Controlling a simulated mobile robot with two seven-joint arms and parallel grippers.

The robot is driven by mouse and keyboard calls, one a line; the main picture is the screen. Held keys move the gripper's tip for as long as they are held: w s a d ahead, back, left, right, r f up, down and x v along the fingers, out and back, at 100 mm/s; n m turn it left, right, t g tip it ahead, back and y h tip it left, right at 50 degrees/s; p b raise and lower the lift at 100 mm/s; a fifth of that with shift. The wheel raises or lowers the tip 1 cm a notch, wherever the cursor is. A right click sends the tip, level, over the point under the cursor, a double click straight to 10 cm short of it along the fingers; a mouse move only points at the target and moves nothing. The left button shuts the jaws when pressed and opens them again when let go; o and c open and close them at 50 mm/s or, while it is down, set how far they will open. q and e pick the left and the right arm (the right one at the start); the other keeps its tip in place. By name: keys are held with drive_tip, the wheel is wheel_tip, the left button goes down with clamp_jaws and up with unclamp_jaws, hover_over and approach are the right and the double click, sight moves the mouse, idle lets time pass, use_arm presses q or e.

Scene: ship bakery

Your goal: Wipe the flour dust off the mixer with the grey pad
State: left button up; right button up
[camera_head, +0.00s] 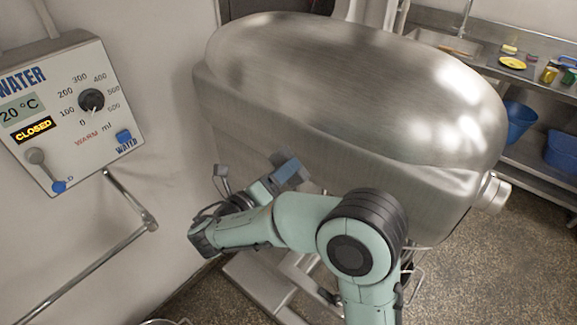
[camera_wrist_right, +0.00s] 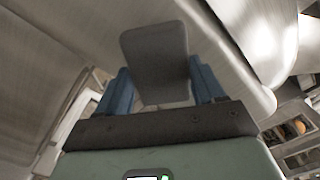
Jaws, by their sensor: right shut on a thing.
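The mixer (camera_head: 330,95) is a large brushed-steel body with a rounded top, filling the middle of the head view. My right gripper (camera_head: 283,174) is in front of the mixer's lower side, with its blue fingers shut on the grey pad (camera_wrist_right: 155,52). In the right wrist view the pad stands out between the fingers, and the mixer's steel surface (camera_wrist_right: 262,35) lies beyond it and to the right. I cannot tell whether the pad touches the mixer. Light and dark patches show on the mixer, but I cannot tell flour dust from reflections. My left gripper is not in view.
A water control panel (camera_head: 70,110) hangs on the left wall, with a bent metal pipe (camera_head: 150,222) below it. At the back right, a steel counter (camera_head: 545,83) holds a sink and small items, with blue tubs (camera_head: 520,120) below. Speckled floor is clear at right.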

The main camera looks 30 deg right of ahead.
drive_tip(key=shift+s+a, duration=0.15)
drive_tip(key=shift+a, duration=0.15)
drive_tip(key=shift+v, duration=1.5)
